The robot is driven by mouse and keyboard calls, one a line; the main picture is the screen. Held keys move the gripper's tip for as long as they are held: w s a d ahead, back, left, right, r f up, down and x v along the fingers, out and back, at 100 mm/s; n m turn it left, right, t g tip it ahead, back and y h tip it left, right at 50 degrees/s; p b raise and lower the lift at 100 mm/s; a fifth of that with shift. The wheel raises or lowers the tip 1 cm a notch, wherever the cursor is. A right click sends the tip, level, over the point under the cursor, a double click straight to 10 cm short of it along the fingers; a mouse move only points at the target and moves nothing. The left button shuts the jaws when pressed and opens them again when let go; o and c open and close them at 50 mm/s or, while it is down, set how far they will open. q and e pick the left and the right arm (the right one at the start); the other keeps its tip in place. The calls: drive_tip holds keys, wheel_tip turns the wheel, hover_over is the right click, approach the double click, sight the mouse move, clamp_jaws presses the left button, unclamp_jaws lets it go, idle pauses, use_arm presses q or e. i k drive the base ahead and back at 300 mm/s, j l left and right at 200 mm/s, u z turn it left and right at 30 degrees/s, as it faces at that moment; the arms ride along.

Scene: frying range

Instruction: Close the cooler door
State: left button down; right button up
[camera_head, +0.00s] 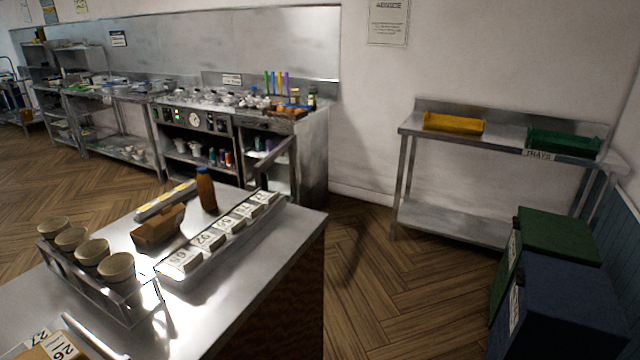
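The cooler (313,150) appears to be the steel counter unit against the back wall, with a control panel of dials and lit buttons (195,120). Its front shows open bays with bottles and cups on shelves. At its right bay, a panel that looks like the cooler door (276,158) stands swung out toward me, seen nearly edge-on. The lower part of this door is hidden behind the near counter. Neither of my grippers is in view.
A near steel counter (285,262) with number blocks, a brown bottle (206,188) and cups stands between me and the cooler. A steel table (455,215) and green (560,235) and blue (565,305) bins are at right. Wooden floor (400,285) between is clear.

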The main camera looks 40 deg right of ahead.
sight(261, 177)
drive_tip(key=z, duration=0.9)
drive_tip(key=i+l+z, duration=0.2)
drive_tip(key=i+l, duration=0.2)
drive_tip(key=i+l+z, duration=0.2)
drive_tip(key=i+l, duration=0.15)
drive_tip(key=i+l+z, duration=0.2)
drive_tip(key=i, duration=0.3)
drive_tip(key=i+l+z, duration=0.25)
drive_tip(key=i, duration=0.2)
drive_tip(key=i+j+u, duration=0.1)
drive_tip(key=i+u, duration=0.25)
drive_tip(key=i, duration=0.15)
drive_tip(key=i+u, duration=0.35)
drive_tip(key=i, duration=0.15)
drive_tip(key=i+l+u, duration=0.15)
drive_tip(key=i+u, duration=0.2)
drive_tip(key=i+l+u, duration=0.3)
drive_tip(key=i, duration=0.3)
